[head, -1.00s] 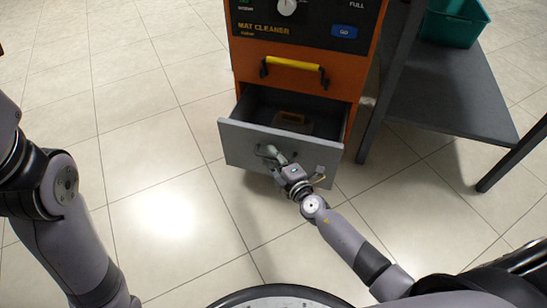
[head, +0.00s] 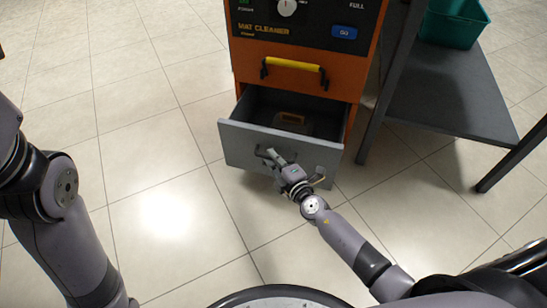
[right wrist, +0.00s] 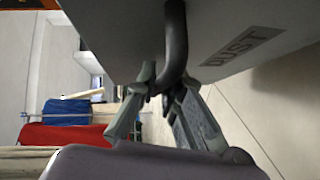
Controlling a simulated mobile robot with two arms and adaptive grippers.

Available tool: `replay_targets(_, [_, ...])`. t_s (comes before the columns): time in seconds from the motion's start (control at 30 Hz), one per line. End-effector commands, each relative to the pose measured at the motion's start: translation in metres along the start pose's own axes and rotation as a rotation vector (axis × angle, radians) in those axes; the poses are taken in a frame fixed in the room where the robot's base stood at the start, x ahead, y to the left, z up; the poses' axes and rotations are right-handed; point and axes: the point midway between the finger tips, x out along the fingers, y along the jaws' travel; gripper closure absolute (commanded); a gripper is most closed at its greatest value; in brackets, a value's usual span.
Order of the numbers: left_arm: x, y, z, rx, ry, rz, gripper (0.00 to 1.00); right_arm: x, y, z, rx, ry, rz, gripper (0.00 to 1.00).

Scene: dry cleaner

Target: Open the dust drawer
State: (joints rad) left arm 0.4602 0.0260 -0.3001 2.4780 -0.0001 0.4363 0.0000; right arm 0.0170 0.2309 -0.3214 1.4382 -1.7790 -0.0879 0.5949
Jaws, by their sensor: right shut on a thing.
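The grey dust drawer (head: 245,143) is pulled out of the orange mat cleaner (head: 340,73), and its inside shows from above. A brownish and grey thing (head: 291,121) lies inside it. My right gripper (head: 271,158) is at the drawer's front. In the right wrist view the right gripper (right wrist: 157,98) is shut on the dark handle (right wrist: 176,45), beside the "DUST" label (right wrist: 243,47). My left arm shows at the left of the head view, but its gripper is out of frame.
A yellow-gripped handle (head: 293,65) sits above the drawer. A dark shelf stand (head: 445,100) with a teal bin (head: 455,24) stands close to the right. Tiled floor (head: 130,110) is clear to the left and in front.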

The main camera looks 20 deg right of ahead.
Motion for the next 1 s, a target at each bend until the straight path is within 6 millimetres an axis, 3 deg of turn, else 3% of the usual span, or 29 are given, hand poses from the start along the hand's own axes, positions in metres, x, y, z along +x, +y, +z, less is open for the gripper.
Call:
replay_targets(0.27, [0.0, 0.0, 0.0, 0.0, 0.0, 0.0, 0.7, 0.0, 0.0, 0.0, 0.003, 0.0, -0.001, 1.0])
replay_targets(0.53, [0.002, -0.001, 0.0, -0.001, 0.003, -0.003, 0.7, -0.023, -0.007, -0.023, 0.004, 0.0, -0.001, 1.0])
replay_targets(0.83, [-0.002, -0.001, 0.002, -0.003, -0.007, -0.008, 0.7, -0.025, -0.008, -0.025, 0.004, -0.001, 0.0, 1.0])
replay_targets(0.87, [-0.002, -0.001, 0.002, -0.003, -0.008, -0.009, 0.7, -0.025, -0.008, -0.025, 0.004, -0.001, 0.0, 0.91])
replay_targets(1.0, [-0.003, -0.002, 0.003, -0.003, -0.013, -0.01, 0.7, -0.025, -0.008, -0.025, 0.003, -0.001, 0.0, 0.81])
